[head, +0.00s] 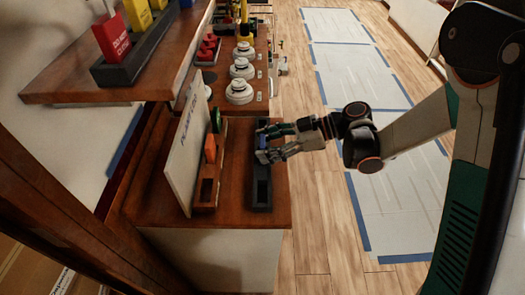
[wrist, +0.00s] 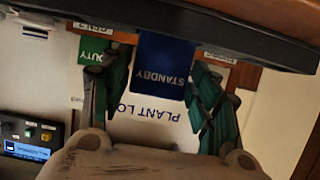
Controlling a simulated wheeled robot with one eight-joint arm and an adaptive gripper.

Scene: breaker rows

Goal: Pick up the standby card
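The standby card is blue with white lettering that reads upside down in the wrist view (wrist: 162,66); it sits in a dark holder (wrist: 230,38). In the head view a small part of the blue card (head: 262,140) shows above the black holder (head: 262,196) at the shelf's right edge. My gripper (head: 266,143) reaches in from the right at the card. In the wrist view my gripper (wrist: 160,88) is open, with one green-padded finger on each side of the card. A gap shows on the left; whether the right finger touches cannot be told.
A white board (head: 183,145) stands left of a wooden rack (head: 206,190) with a green card (head: 215,120) and an orange card (head: 210,148). An upper shelf (head: 150,75) overhangs at left. Round white devices (head: 240,90) stand behind. Floor at right is open.

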